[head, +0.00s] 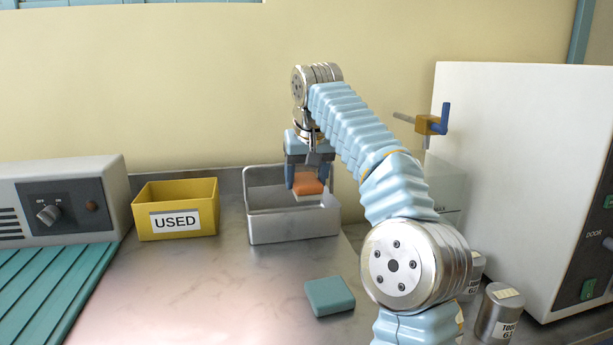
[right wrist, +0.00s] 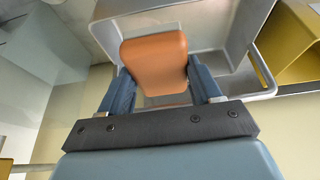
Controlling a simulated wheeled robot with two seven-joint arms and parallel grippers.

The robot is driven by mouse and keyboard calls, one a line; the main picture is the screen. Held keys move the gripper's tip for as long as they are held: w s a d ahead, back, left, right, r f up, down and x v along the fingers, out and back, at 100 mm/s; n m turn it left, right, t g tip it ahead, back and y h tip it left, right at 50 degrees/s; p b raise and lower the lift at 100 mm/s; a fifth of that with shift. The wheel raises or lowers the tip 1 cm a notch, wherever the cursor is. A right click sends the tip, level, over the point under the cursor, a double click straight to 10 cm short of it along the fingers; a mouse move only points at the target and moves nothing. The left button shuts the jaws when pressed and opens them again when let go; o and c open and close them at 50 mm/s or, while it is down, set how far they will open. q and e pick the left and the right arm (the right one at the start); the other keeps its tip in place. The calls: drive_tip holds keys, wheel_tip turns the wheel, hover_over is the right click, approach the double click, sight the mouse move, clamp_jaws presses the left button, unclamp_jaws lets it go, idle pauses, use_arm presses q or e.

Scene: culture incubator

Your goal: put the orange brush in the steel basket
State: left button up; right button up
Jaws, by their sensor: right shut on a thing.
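The orange brush (head: 308,184) is an orange block with a pale underside. My right gripper (head: 307,178) is shut on it and holds it over the steel basket (head: 292,229), a grey open-topped metal box on the bench. In the right wrist view the brush (right wrist: 155,62) sits between the two blue fingers of the gripper (right wrist: 162,88), with the basket (right wrist: 222,22) around and behind it. I cannot tell whether the brush touches the basket floor. My left gripper is not in view.
A yellow box labelled USED (head: 175,208) stands left of the basket. A teal block (head: 329,296) lies on the bench in front. Two metal cylinders (head: 499,313) and a white cabinet (head: 515,180) are at right. A grey device (head: 62,203) is at left. The bench's middle is clear.

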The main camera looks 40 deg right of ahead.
sight(306, 180)
drive_tip(key=shift+s+f, duration=0.15)
drive_tip(key=shift+f, duration=0.55)
drive_tip(key=shift+f+b, duration=0.15)
drive_tip(key=shift+b, duration=0.15)
drive_tip(key=shift+f, duration=0.35)
drive_tip(key=o, duration=0.9)
drive_tip(key=shift+o, duration=0.2)
drive_tip(key=shift+r, duration=0.1)
drive_tip(key=shift+r, duration=0.2)
drive_tip(key=v, duration=0.6)
drive_tip(key=shift+r+p, duration=0.3)
drive_tip(key=shift+s+a+r, duration=0.2)
drive_tip(key=shift+s+r, duration=0.1)
drive_tip(key=shift+r, duration=0.35)
